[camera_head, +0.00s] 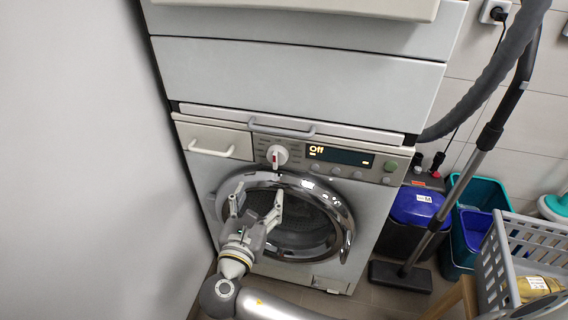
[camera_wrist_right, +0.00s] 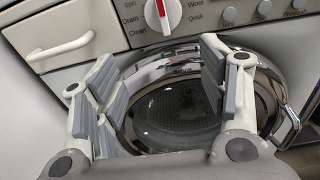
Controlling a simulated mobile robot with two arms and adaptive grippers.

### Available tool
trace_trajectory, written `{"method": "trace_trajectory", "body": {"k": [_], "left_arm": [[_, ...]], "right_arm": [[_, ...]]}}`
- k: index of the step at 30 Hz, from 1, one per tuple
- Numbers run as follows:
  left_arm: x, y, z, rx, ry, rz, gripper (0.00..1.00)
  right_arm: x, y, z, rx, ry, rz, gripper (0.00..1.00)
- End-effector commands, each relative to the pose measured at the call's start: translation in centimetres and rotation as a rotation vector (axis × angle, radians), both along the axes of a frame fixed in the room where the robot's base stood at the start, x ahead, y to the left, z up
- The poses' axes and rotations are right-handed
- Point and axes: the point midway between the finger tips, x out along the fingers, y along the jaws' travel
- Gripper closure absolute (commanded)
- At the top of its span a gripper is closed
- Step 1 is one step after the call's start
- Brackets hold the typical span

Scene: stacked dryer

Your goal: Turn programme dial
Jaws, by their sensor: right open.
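The programme dial (camera_head: 277,156) is a white round knob with a red mark, on the washing machine's control panel. It also shows at the top of the right wrist view (camera_wrist_right: 163,13), with printed programme names beside it. The display (camera_head: 340,155) to its right reads "Off". My right gripper (camera_head: 257,199) is open and empty, in front of the round door (camera_head: 340,205), below and slightly left of the dial. In the right wrist view its fingers (camera_wrist_right: 160,80) stand wide apart with the door glass behind them. The dial lies beyond the fingertips, untouched. My left gripper is not in view.
A detergent drawer (camera_head: 215,142) with a handle is left of the dial. A handle bar (camera_head: 283,128) runs above it, under the stacked dryer (camera_head: 300,80). A vacuum cleaner head (camera_head: 400,276), blue bins and a grey basket (camera_head: 525,240) stand right. A plain pale surface (camera_head: 80,160) closes the left.

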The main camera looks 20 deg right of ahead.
Motion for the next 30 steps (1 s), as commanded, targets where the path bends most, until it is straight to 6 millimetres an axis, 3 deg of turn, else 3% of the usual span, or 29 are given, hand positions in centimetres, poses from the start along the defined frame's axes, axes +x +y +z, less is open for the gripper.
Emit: {"method": "trace_trajectory", "body": {"k": [3, 7, 21, 30], "left_arm": [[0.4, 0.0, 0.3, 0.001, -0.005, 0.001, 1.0], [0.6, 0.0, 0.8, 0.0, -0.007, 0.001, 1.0], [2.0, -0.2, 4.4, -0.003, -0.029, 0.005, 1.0], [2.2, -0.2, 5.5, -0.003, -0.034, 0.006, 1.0]], "right_arm": [[-0.9, -0.1, 2.2, -0.051, -0.032, -0.025, 0.33], [-0.4, -0.7, 2.8, -0.067, -0.037, -0.035, 0.33], [6.4, -5.3, 2.6, -0.066, -0.034, -0.034, 0.33], [7.8, -6.2, 2.6, -0.063, -0.032, -0.032, 0.33]]}}
